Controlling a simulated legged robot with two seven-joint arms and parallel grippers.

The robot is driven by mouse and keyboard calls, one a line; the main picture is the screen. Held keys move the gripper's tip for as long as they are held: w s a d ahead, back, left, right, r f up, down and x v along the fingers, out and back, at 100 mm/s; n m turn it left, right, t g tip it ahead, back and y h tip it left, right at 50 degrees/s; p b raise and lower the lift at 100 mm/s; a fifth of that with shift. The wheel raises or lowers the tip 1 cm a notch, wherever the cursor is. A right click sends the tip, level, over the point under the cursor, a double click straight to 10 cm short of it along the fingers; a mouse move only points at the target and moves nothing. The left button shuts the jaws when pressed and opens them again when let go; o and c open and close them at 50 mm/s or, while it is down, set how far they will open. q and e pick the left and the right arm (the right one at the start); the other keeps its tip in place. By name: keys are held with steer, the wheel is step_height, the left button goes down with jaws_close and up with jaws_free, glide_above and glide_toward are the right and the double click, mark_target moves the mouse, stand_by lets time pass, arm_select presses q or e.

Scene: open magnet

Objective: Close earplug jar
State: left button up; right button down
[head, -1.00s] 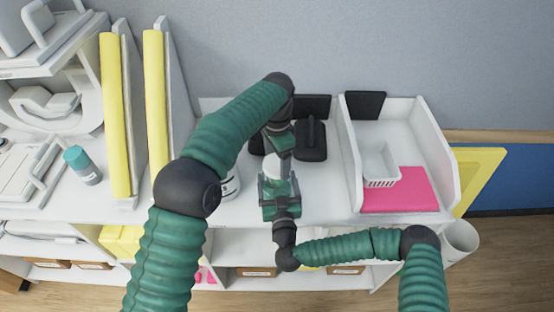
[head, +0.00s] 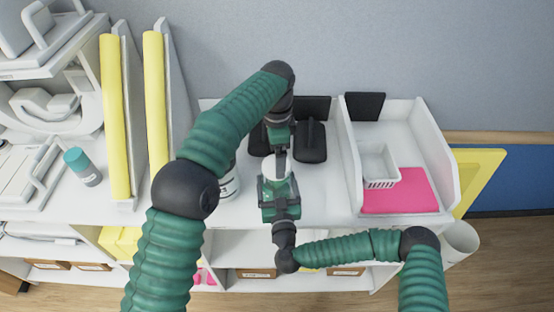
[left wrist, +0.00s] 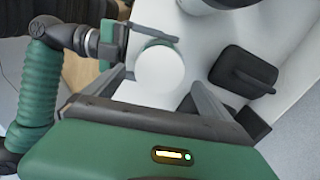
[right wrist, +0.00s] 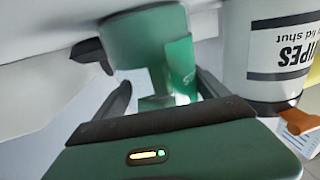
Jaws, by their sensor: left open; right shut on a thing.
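The earplug jar shows as a round white top (head: 270,163) in the middle of the head view. It is also a plain white disc in the left wrist view (left wrist: 160,70). My right gripper (head: 278,188) is shut on the jar's body, which is mostly hidden; its fingers also show in the right wrist view (right wrist: 163,95), around a green form whose parts I cannot separate. My left gripper (head: 279,155) is open above the jar, a finger at each side of the white top in its wrist view (left wrist: 160,88). I cannot tell whether they touch it, or whether the lid is seated.
A white wipes tub (head: 230,185) stands close to the left of the jar. Black holders (head: 310,142) stand behind. A white tray stand with a small basket (head: 380,166) and a pink sheet (head: 402,191) is to the right. A teal-capped bottle (head: 82,166) stands at the left.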

arm_select(q)
steer(key=shift+r, duration=0.75)
steer(key=shift+c, duration=0.3)
steer(key=n, duration=0.2)
steer(key=r+n, duration=0.1)
steer(key=n, duration=0.4)
steer(key=shift+r+n, duration=0.3)
steer(key=n, duration=0.2)
steer(key=r+n, duration=0.1)
steer(key=n, duration=0.3)
steer(key=r+n, duration=0.1)
steer(key=n, duration=0.1)
steer(key=shift+n, duration=0.3)
steer(key=shift+f, duration=0.2)
